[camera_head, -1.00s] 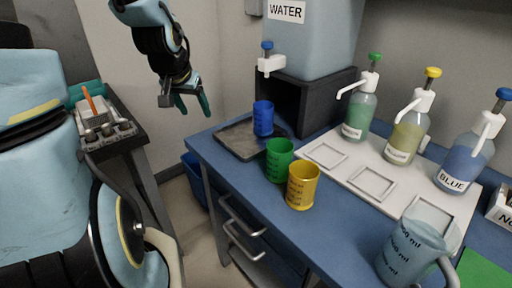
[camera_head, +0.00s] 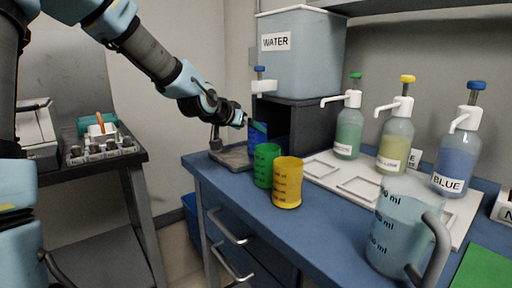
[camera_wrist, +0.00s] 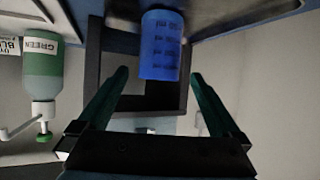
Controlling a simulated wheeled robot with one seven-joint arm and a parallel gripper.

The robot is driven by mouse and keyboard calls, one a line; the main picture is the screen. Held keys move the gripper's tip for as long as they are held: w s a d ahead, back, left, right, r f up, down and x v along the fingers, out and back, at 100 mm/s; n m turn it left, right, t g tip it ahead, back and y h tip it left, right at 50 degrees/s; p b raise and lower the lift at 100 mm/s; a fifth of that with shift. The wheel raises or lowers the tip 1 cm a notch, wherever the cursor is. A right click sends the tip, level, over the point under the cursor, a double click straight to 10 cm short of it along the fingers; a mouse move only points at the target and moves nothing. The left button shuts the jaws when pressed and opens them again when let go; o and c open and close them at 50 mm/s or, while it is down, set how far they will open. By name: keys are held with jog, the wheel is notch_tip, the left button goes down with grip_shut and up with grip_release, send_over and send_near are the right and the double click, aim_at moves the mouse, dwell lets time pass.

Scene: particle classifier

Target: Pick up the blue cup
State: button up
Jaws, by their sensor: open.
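The blue cup (camera_head: 257,136) stands on the grey drip tray (camera_head: 232,157) under the water dispenser's tap, partly hidden by my gripper and the green cup in the head view. In the wrist view, which is turned upside down, the blue cup (camera_wrist: 161,45) lies ahead, between and beyond my two green fingers. My gripper (camera_wrist: 158,85) is open and empty, its fingers spread on either side of the cup's line. In the head view my gripper (camera_head: 246,122) is close to the cup at its left. Contact cannot be told.
A green cup (camera_head: 266,165) and a yellow cup (camera_head: 287,183) stand just in front. The water tank (camera_head: 300,62) and its dark stand (camera_head: 310,124) are behind. A clear jug (camera_head: 398,235) and pump bottles (camera_head: 396,142) are to the right. A side table (camera_head: 110,157) stands left.

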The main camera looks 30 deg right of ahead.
aim_at(257, 132)
jog(key=shift+x, duration=3.35)
jog(key=shift+r, duration=0.15)
grip_shut()
jog(key=shift+r, duration=0.15)
